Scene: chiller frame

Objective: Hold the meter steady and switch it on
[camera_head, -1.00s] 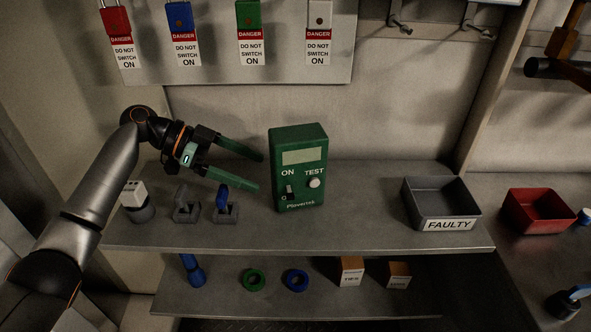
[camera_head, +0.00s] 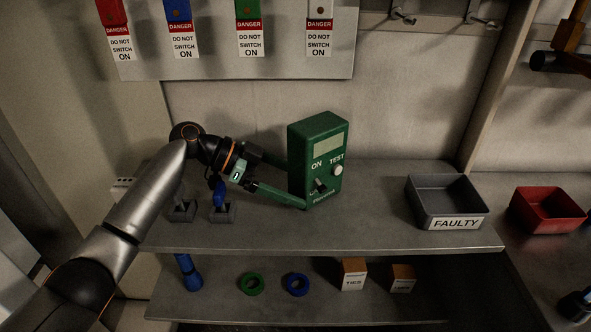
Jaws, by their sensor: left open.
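The green meter (camera_head: 309,160) stands on the upper shelf, upright but turned, its face angled to the right. Its face has a pale display, the words ON and TEST, a light round TEST knob (camera_head: 338,170) and a small black switch (camera_head: 320,185). I cannot tell the switch's position for sure. My left gripper (camera_head: 291,182) is open at the meter's left side. One finger reaches to its left edge, its tip hidden behind the meter; the other reaches along its lower front edge. Whether they touch it is unclear. My right gripper is not in view.
A grey FAULTY bin (camera_head: 454,224) stands at the shelf's right, a red bin (camera_head: 547,214) beyond. Grey switch units (camera_head: 222,214) sit left, partly behind my arm. Tape rings (camera_head: 297,284) and small boxes (camera_head: 353,274) lie below. The shelf between meter and FAULTY bin is clear.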

